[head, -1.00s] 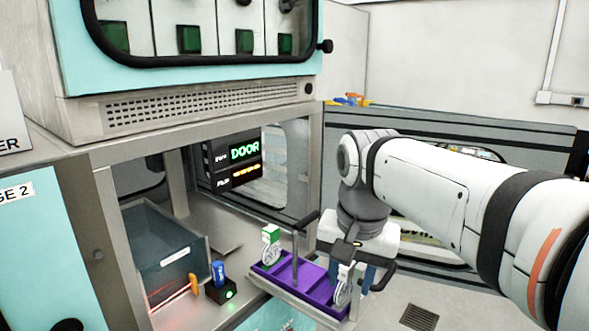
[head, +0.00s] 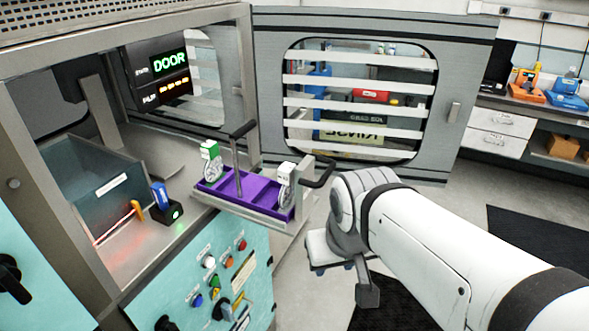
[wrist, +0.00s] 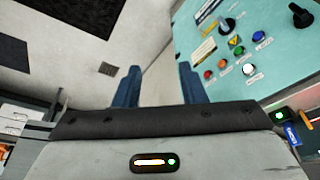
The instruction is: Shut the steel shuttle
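The steel shuttle (head: 262,211) is a metal tray with a purple insert (head: 262,190). It sticks out of the cabinet opening, over the front sill. A black handle (head: 321,174) is at its outer end, and a post with a black grip (head: 241,130) rises beside the insert. Two white reel-like modules, one green-topped (head: 211,160) and one white-topped (head: 287,186), stand on it. My gripper (head: 333,268) is right of and apart from the handle, its fingers mostly hidden in the head view. In the wrist view its two blue fingers (wrist: 159,86) are spread and empty.
The grey windowed door (head: 450,113) stands swung open at the right. A grey bin (head: 90,174) and a small black box with a green light (head: 166,211) are inside the cabinet. A button panel (head: 222,280) is below the shuttle. Floor shows around my arm.

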